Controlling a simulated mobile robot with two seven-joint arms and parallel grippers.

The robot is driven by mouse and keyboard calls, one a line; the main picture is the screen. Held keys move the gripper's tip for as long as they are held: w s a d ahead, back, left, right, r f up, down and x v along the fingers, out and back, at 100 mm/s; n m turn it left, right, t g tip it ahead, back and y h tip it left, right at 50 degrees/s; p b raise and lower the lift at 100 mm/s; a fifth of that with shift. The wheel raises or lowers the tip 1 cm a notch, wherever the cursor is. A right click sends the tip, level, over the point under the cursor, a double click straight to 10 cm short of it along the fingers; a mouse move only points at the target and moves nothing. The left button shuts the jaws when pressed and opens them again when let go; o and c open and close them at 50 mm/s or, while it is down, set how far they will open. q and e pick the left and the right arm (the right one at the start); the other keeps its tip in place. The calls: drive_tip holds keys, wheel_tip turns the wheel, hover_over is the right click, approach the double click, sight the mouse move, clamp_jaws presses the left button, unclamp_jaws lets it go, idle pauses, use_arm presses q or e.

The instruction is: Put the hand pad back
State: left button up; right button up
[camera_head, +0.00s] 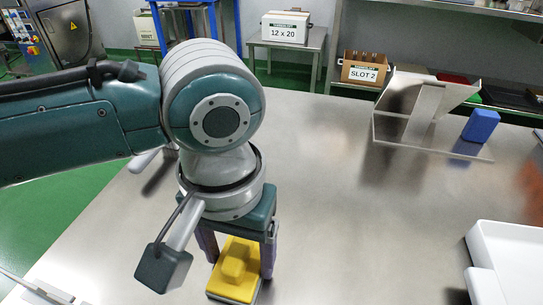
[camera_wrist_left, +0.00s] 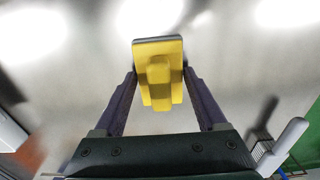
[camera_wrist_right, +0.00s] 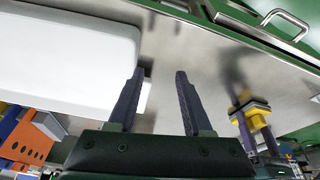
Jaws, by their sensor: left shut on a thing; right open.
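The hand pad (camera_head: 236,268) is a yellow block with a raised grip and a dark grey underside, low over the steel table at the front. It also shows in the left wrist view (camera_wrist_left: 157,75) and, small, in the right wrist view (camera_wrist_right: 250,106). My left gripper (camera_head: 238,262) is shut on it, with one purple finger at each side. I cannot tell whether the pad touches the table. My right gripper (camera_wrist_right: 160,72) is open and empty in the right wrist view, near a white tray (camera_wrist_right: 70,55).
A white tray (camera_head: 510,250) is at the front right. The table's middle is clear.

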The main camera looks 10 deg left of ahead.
sight(238, 251)
use_arm(q)
drive_tip(key=shift+f, duration=0.1)
drive_tip(key=o, duration=1.2)
drive_tip(key=shift+o, duration=0.2)
wheel_tip(238, 251, up, 12)
drive_tip(key=p, duration=0.4)
drive_tip(key=s+d+f+m+t+h, duration=0.2)
drive_tip(key=s+d+h, duration=0.1)
drive_tip(key=s, duration=0.3)
drive_tip(key=s+a+y, duration=0.1)
drive_tip(key=s+a, duration=0.2)
drive_tip(key=a, duration=0.3)
drive_tip(key=s+a+f+t+y, duration=0.1)
drive_tip(key=s+a, duration=0.2)
drive_tip(key=a, duration=0.3)
drive_tip(key=shift+a+f+t+y, duration=0.2)
drive_tip(key=shift+f+t+y, duration=0.1)
drive_tip(key=shift+y, duration=0.1)
use_arm(e)
wheel_tip(238, 251, up, 4)
drive_tip(key=shift+f, duration=0.2)
use_arm(q)
drive_tip(key=shift+s, duration=0.1)
